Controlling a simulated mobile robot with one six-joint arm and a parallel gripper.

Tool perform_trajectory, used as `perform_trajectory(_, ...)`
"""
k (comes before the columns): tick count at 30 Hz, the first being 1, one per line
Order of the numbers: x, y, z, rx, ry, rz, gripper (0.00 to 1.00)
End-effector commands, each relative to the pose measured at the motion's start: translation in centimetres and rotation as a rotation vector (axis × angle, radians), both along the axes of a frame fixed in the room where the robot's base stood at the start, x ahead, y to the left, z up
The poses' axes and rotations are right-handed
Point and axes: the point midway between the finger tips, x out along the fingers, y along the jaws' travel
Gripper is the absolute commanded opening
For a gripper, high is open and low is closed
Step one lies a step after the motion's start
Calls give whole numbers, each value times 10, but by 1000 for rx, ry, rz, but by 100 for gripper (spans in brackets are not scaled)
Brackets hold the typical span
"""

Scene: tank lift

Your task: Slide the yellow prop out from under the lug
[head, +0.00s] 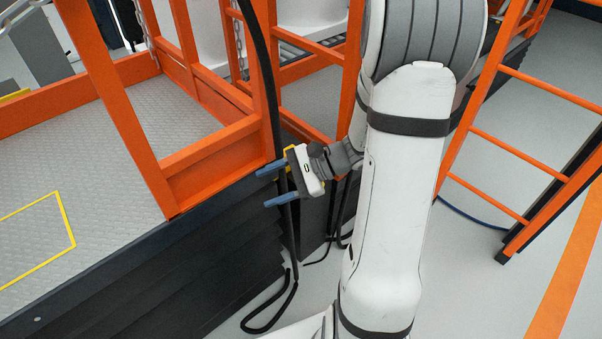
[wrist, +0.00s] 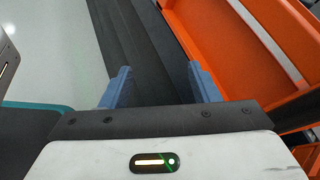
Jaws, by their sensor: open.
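My gripper (head: 263,187) is open, its two blue fingers pointing left beside the dark skirt of the lift platform, just below the orange frame's lower corner. In the wrist view my gripper (wrist: 159,72) has nothing between its fingers; dark ribbed skirt lies beyond them. A small yellow piece (head: 290,153) shows just behind the gripper body in the head view, mostly hidden. I cannot tell whether either is the prop. I cannot make out the lug.
The orange frame (head: 213,166) stands close above the fingers. A black cable (head: 272,318) hangs by the skirt and loops on the floor. An orange ladder (head: 510,150) stands at right. The platform deck (head: 75,150) is bare.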

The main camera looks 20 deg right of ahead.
Motion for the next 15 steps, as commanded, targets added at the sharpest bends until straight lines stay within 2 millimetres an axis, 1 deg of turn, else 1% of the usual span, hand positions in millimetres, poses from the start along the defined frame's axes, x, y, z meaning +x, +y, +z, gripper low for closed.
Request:
perform_trajectory(1, 17, -16, -40, 90, 36, -114, 56)
perform_trajectory(2, 26, -26, -53, 140, 49, -180, 56)
perform_trajectory(3, 38, -41, -71, 206, 65, -273, 56)
perform_trajectory(5, 55, -66, -99, 298, 83, -410, 56)
perform_trajectory(6, 64, -84, -118, 355, 91, -501, 56)
perform_trajectory(8, 74, -112, -147, 430, 99, -632, 56)
perform_trajectory(9, 78, -129, -164, 472, 100, -712, 56)
perform_trajectory(12, 84, -166, -200, 549, 99, -874, 56)
perform_trajectory(15, 84, -190, -222, 593, 94, -978, 56)
